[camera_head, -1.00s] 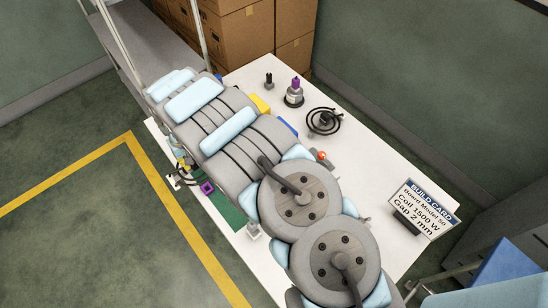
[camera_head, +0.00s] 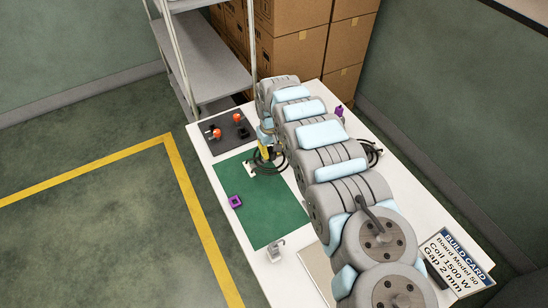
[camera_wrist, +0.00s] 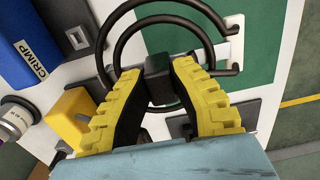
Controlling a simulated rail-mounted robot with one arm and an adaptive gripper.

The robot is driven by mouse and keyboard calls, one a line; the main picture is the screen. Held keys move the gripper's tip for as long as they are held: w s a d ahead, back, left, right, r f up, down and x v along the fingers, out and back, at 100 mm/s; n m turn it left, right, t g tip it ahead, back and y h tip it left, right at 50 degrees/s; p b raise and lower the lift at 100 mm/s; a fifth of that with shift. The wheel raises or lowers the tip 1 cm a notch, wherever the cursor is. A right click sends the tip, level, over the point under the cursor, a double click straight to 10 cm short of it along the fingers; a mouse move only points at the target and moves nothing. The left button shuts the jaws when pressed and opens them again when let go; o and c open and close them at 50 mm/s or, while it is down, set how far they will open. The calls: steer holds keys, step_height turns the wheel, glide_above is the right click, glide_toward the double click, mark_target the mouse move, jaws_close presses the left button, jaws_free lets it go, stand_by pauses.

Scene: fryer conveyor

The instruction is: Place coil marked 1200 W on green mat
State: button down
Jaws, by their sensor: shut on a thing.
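My gripper (camera_head: 264,152) is over the far right part of the green mat (camera_head: 270,215). In the wrist view my gripper (camera_wrist: 165,90) has its yellow fingers shut on the black block of a black ring coil (camera_wrist: 160,75). The coil (camera_head: 268,166) shows against the mat's far edge in the head view; I cannot tell whether it touches the mat. White end pieces show on it. No wattage marking is readable on it. A second black coil (camera_head: 373,153) is partly hidden behind my arm.
A purple square piece (camera_head: 235,201) lies on the mat's left side. A dark tray (camera_head: 228,134) with orange-topped parts is behind the mat. A blue CRIMP box (camera_wrist: 33,50) and yellow block (camera_wrist: 72,117) are near my gripper.

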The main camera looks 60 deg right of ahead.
mark_target(274, 157)
steer(key=shift+s+d, duration=0.25)
steer(key=shift+d, duration=0.05)
steer(key=shift+s+d+f, duration=0.1)
steer(key=shift+f, duration=0.05)
steer(key=shift+f+b, duration=0.5)
steer(key=shift+f, duration=1.1)
steer(key=shift+f, duration=0.1)
steer(key=c, duration=1)
jaws_free()
steer(key=shift+c, duration=0.2)
step_height(274, 157, up, 3)
steer(key=shift+d+r+p, duration=0.1)
steer(key=shift+r+p, duration=0.1)
steer(key=shift+p, duration=0.25)
steer(key=shift+r+p, duration=0.45)
steer(key=shift+r, duration=3.95)
